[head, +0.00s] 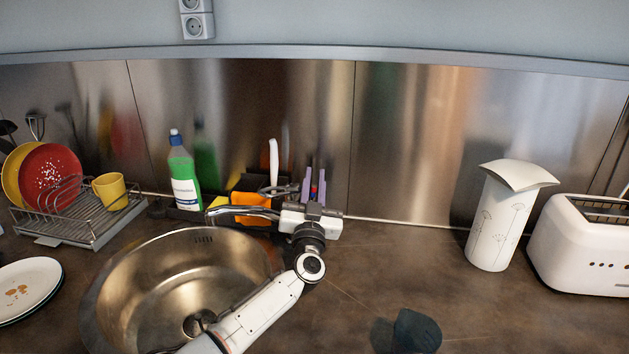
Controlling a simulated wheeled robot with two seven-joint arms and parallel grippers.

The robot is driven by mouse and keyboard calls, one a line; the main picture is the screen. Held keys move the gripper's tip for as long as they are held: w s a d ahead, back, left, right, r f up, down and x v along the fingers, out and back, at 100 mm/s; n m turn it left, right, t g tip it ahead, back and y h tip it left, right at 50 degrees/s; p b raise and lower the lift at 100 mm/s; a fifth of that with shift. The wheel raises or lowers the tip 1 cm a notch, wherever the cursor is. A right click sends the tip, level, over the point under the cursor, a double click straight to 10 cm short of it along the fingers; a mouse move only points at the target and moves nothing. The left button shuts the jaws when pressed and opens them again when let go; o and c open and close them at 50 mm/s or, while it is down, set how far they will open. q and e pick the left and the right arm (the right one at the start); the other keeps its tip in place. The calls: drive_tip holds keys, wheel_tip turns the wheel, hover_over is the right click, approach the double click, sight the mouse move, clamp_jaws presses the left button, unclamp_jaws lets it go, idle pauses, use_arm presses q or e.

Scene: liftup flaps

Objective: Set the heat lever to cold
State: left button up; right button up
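The tap's chrome spout (240,212) reaches left over the back of the round steel sink (215,275). My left gripper (308,214) is at the tap's base, at the right end of the spout, with my arm crossing the sink's right edge. The gripper covers the tap body. A small grey metal piece (278,190) shows just above and left of it; I cannot tell whether it is the heat lever. My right gripper is not recognisable in view.
Behind the tap stand a green soap bottle (183,172), an orange sponge (250,198) and brushes. A dish rack (85,222) is at left, a white patterned canister (495,222) and toaster (580,245) at right. A dark rounded shape (416,332) is at the bottom.

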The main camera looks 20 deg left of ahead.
sight(313, 195)
use_arm(q)
drive_tip(key=v, duration=0.4)
drive_tip(key=shift+s+d+f+p, duration=0.1)
drive_tip(key=shift+s+f+p, duration=0.1)
drive_tip(key=shift+p, duration=0.1)
drive_tip(key=s+d, duration=0.4)
drive_tip(key=s, duration=0.7)
drive_tip(key=shift+s+d, duration=0.25)
drive_tip(key=shift+s, duration=0.1)
drive_tip(key=shift+s, duration=0.1)
